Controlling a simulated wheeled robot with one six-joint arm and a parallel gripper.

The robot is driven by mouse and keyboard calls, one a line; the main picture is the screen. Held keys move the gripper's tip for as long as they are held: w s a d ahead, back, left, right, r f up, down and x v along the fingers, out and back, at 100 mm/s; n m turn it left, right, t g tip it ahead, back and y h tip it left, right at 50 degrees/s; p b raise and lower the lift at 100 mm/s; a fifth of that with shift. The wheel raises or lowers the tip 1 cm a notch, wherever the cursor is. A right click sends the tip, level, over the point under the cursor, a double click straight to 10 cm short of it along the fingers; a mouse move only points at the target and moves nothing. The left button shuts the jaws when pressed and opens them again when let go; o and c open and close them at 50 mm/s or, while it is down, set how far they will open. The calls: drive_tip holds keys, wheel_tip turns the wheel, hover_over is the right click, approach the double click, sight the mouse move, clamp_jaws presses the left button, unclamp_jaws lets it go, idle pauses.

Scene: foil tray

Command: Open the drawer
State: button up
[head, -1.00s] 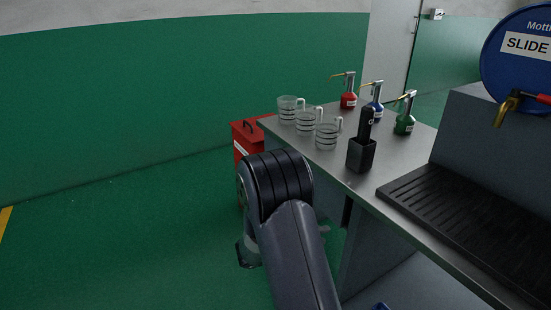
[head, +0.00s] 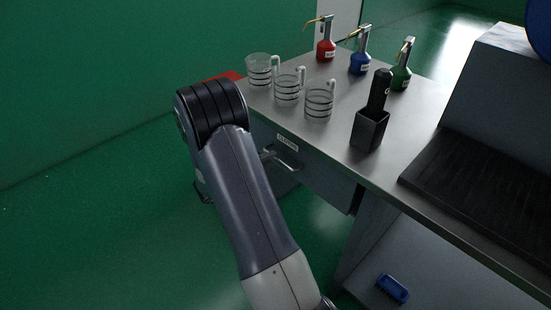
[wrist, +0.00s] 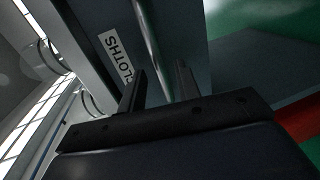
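The drawer (head: 325,178) has a grey front under the left end of the metal bench. It carries a white label and a metal bar handle (head: 283,160), and looks shut. In the wrist view the labelled drawer front (wrist: 88,25) is close by, with its "CLOTHS" label (wrist: 115,55) left of my fingers. A shiny bar, apparently the handle (wrist: 153,40), runs down toward the gap between the fingers. My gripper (wrist: 160,85) is open, its two fingers apart. Whether the bar lies between them or just beyond is unclear. In the head view my arm hides the gripper.
On the bench top (head: 335,145) stand several clear beakers, red (head: 325,48), blue (head: 359,62) and green (head: 401,76) bottles, and a black holder (head: 369,130). A blue item (head: 392,289) lies on the lower shelf. A red box is partly hidden behind my arm. Green floor is clear at left.

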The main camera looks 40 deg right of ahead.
sight(276, 158)
drive_tip(key=shift+x, duration=1.9)
drive_tip(key=shift+c, duration=0.5)
clamp_jaws()
